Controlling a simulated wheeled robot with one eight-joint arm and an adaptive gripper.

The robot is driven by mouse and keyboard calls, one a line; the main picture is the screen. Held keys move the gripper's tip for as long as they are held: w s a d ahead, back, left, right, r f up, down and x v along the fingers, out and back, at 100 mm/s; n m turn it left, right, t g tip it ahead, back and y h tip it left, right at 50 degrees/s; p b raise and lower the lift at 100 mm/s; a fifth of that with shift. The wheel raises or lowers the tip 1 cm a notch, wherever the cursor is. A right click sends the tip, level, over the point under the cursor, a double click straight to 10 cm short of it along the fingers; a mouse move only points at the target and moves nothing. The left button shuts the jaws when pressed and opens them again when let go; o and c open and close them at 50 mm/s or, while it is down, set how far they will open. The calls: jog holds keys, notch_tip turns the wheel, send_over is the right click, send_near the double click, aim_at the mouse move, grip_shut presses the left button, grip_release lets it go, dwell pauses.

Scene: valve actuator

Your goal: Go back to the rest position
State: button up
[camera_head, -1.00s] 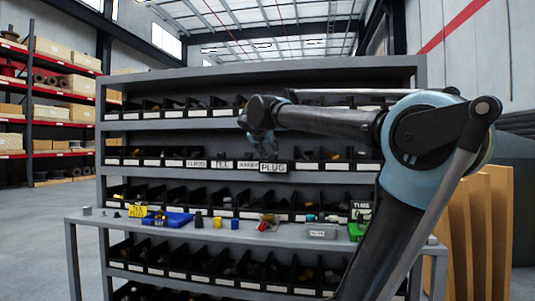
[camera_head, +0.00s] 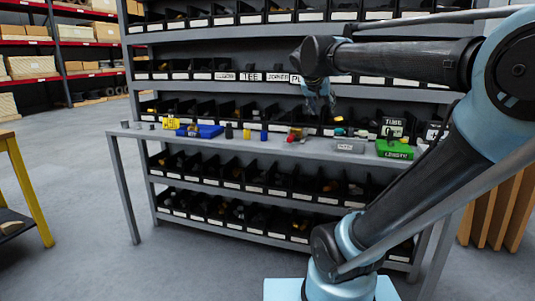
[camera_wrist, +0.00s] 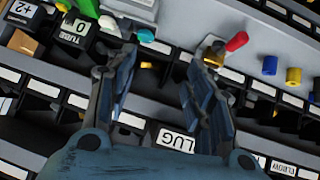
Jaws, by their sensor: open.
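My gripper (camera_head: 318,102) hangs from my raised arm in front of the grey shelf rack (camera_head: 122,62), above the ledge (camera_head: 270,148). Its fingers point downward. In the wrist view my gripper (camera_wrist: 160,70) has its two blue-grey fingers spread apart with nothing between them. A red-capped fitting (camera_wrist: 236,41) lies on the ledge beyond the right finger, apart from it; the same red fitting shows in the head view (camera_head: 292,137).
Rows of black bins (camera_head: 230,176) fill the rack. A yellow-legged table (camera_head: 28,190) stands left. Floor between is clear.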

jog(key=s+f+n+g+y, duration=0.1)
jog(key=s+f+g+y, duration=0.1)
jog(key=s+f, duration=1)
jog(key=s+a+f+n+g+y, duration=0.1)
jog(key=s+f+g, duration=0.3)
jog(key=s+f, duration=0.9)
notch_tip(320, 180, down, 8)
jog(key=shift+r+n+y, duration=0.25)
jog(key=shift+n+y, duration=0.45)
jog(key=shift+y, duration=0.1)
jog(key=shift+w, duration=0.1)
jog(key=shift+w+f+g, duration=0.2)
jog(key=shift+w+g, duration=0.1)
jog(key=shift+w, duration=0.15)
